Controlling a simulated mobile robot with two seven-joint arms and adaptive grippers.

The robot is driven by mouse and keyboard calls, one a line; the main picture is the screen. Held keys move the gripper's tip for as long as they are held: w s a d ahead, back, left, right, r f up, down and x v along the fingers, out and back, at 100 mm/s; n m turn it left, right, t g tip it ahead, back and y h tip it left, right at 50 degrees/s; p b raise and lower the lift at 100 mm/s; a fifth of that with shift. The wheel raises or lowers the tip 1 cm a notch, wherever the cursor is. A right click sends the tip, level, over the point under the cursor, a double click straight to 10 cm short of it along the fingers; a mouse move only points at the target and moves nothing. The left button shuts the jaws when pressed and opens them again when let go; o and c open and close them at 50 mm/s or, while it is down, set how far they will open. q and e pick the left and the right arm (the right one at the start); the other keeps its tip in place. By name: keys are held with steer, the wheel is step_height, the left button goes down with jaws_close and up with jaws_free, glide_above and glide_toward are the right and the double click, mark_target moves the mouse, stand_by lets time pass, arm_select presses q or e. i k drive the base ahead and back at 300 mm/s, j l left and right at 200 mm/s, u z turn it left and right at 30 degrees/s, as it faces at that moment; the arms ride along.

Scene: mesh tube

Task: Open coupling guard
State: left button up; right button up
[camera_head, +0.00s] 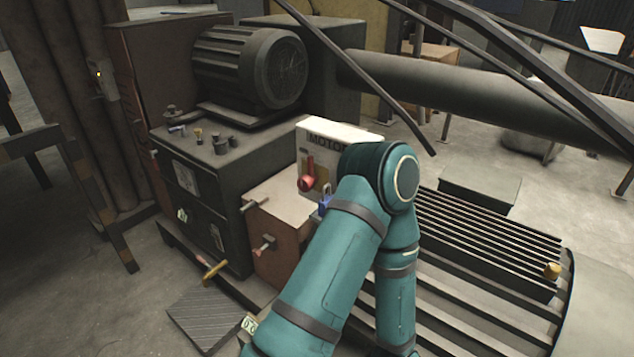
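I cannot tell for sure which part is the coupling guard. A dark slatted cover (485,238) lies at the right, with a yellow knob (552,271) at its right end. A white box marked "MOTO…" (335,133) stands near the middle, with a red handle (307,178) on its front and a small blue part, perhaps a padlock (324,205), below it. One of my teal arms (335,265) rises from the bottom, bends at the top and drops again, hiding the left end of the slatted cover. Neither gripper is in view.
A ribbed motor (250,65) sits on a dark cabinet (200,190) at the left. A thick pipe (460,90) and dark bars cross the upper right. A striped plate (207,312) lies low at the front left.

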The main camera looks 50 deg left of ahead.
mark_target(279, 196)
steer(key=u, duration=1.8)
steer(key=i+j+z, duration=0.1)
steer(key=z, duration=0.65)
steer(key=j+z, duration=0.3)
steer(key=j, duration=0.2)
steer(key=i+j+z, duration=0.1)
steer(key=j+z, duration=0.15)
steer(key=j, duration=0.25)
steer(key=j+z, duration=0.2)
steer(key=j, duration=1.45)
steer(key=k, duration=0.05)
